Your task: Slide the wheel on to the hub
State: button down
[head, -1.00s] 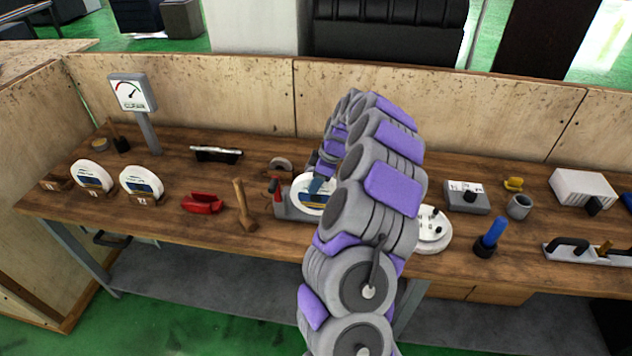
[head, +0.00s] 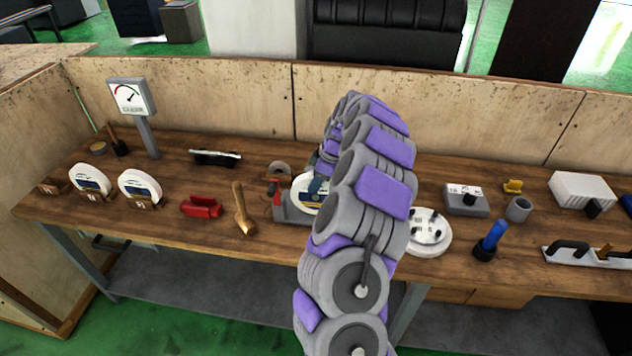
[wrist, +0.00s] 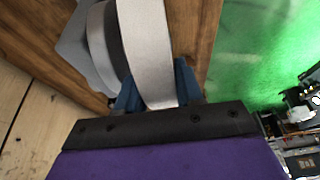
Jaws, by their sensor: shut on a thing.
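The wheel (head: 305,198) is a white disc with a blue and yellow label, upright near the middle of the bench in the head view, partly covered by my arm. In the wrist view the wheel's pale rim (wrist: 146,45) lies between the blue fingers of my gripper (wrist: 155,88), which is shut on it. A second pale round part (wrist: 100,45), probably the hub, stands close beside the wheel, with a grey plate (wrist: 72,45) behind it. Whether the wheel touches or surrounds the hub is hidden. A grey stand (head: 293,214) with a red handle is at the wheel.
Two other white wheels (head: 89,181) (head: 139,188) stand at the left. A red tool (head: 202,206) and a mallet (head: 243,213) lie left of the stand. A white disc with black studs (head: 430,231) and a blue-handled tool (head: 491,240) are to the right.

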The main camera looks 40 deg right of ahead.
jog(key=shift+w+d+r, duration=0.15)
jog(key=shift+w+d, duration=0.15)
dwell(0.4)
jog(key=c, duration=0.9)
grip_release()
jog(key=shift+o, duration=1.3)
jog(key=shift+s+a+r, duration=0.1)
jog(key=shift+a, duration=0.05)
